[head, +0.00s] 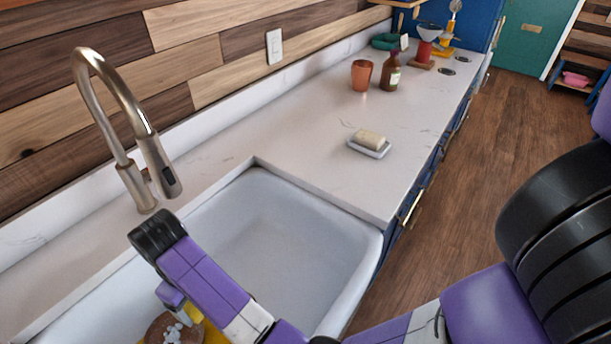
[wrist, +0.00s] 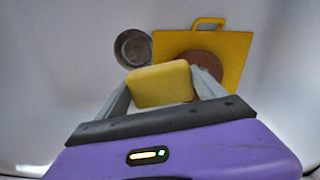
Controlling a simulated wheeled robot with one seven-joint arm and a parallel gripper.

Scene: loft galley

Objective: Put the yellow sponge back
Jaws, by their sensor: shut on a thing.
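The yellow sponge (wrist: 160,86) is between the two grey fingers of my gripper (wrist: 162,92) in the wrist view. My gripper is shut on it, over the white sink basin (head: 285,240). A small white dish (head: 369,149) on the counter right of the sink holds a pale yellow bar (head: 370,138).
A yellow board with a handle (wrist: 240,55) and a brown round thing (wrist: 207,62) lie below my gripper, beside a round metal drain or bowl (wrist: 132,48). The tap (head: 120,130) arches behind the sink. A copper cup (head: 361,75) and brown bottle (head: 391,75) stand farther along.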

